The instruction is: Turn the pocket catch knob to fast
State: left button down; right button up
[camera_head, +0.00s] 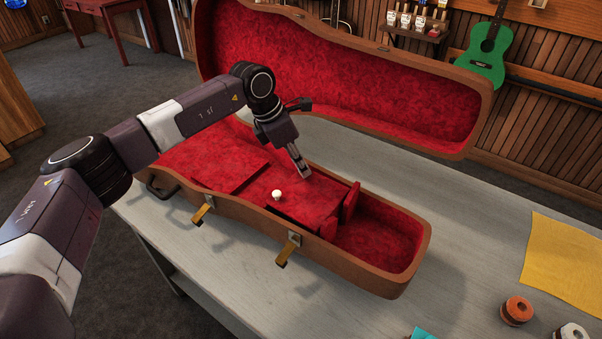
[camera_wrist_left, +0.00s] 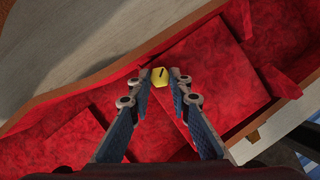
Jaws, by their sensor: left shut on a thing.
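A yellow catch knob (camera_wrist_left: 159,77) with a short dark mark shows between my left fingertips in the left wrist view. My left gripper (camera_head: 305,174) is shut on it, at the far edge of the red pocket lid (camera_head: 310,205) inside the open case. In the head view the fingers hide the knob. It stands by the case's far brown wall. The red lid (camera_wrist_left: 212,75) lies flat beside the fingers in the wrist view. A small white knob (camera_head: 277,195) stands on the lid's near part, apart from the gripper. My right gripper is not in view.
The brown case (camera_head: 385,287) lies on a grey table (camera_head: 460,245), its lid (camera_head: 345,75) raised behind my arm. Two latches (camera_head: 288,250) hang on its near side. A yellow cloth (camera_head: 565,260) and rolls (camera_head: 516,311) lie at the right.

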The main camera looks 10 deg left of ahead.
pick_arm(q)
jog(key=m+b, duration=0.1)
jog(key=m+g, duration=0.1)
jog(key=m, duration=0.1)
jog(key=shift+w+a+m+h+b, duration=0.1)
jog(key=shift+w+m+h+b, duration=0.1)
jog(key=shift+m+h+b, duration=0.15)
jog(key=shift+w+m+g+b, duration=0.1)
jog(key=shift+m+g+b, duration=0.55)
jog(key=shift+m, duration=1)
jog(key=c, duration=1.8)
grip_release()
jog(key=shift+o, duration=0.2)
jog(key=shift+r, duration=0.1)
jog(key=v, duration=1.2)
jog(key=shift+w, duration=0.2)
